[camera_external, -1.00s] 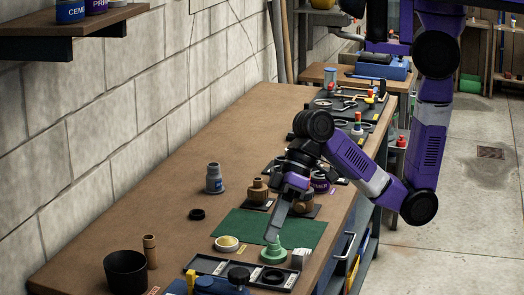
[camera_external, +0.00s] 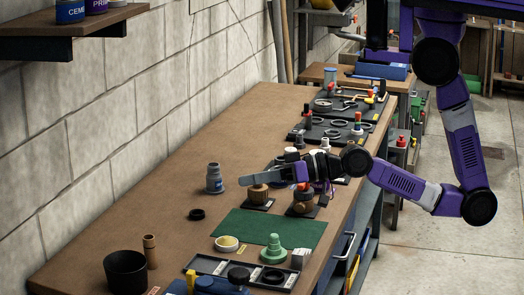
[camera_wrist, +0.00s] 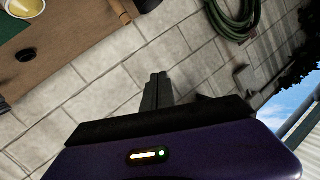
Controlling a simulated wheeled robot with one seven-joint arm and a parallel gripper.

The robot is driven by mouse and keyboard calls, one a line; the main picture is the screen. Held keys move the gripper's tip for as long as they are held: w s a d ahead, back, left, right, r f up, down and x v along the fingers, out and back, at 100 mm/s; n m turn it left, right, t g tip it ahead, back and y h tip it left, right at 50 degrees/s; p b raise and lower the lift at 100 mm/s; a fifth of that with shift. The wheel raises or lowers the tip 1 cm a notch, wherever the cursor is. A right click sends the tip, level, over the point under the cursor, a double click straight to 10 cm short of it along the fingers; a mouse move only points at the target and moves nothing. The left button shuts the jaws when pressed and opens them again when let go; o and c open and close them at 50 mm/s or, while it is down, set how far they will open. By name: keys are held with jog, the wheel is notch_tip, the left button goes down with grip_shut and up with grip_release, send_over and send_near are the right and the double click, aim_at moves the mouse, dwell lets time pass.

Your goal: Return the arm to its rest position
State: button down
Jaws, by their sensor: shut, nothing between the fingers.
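My gripper (camera_external: 244,178) is shut and empty in the external view. It points left, roughly level, above the bench and over the brass-coloured fittings. My purple arm reaches in from the right, bent low at the elbow beside the bench edge. In the wrist view my gripper (camera_wrist: 158,78) shows its two fingers together, with the block wall beyond them. The fingers touch nothing that I can see.
The block wall (camera_external: 120,120) runs along the left. A hose (camera_wrist: 235,18) hangs there.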

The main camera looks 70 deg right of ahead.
jog(key=s+d+f+h+b, duration=0.2)
jog(key=s+d+f+h, duration=0.1)
jog(key=s+d, duration=0.5)
jog(key=s+d+f+h+b, duration=0.2)
jog(key=s+d+f, duration=0.4)
jog(key=s, duration=0.9)
jog(key=d+h, duration=0.1)
jog(key=d, duration=0.2)
jog(key=shift+s+f, duration=0.3)
jog(key=shift+d, duration=0.1)
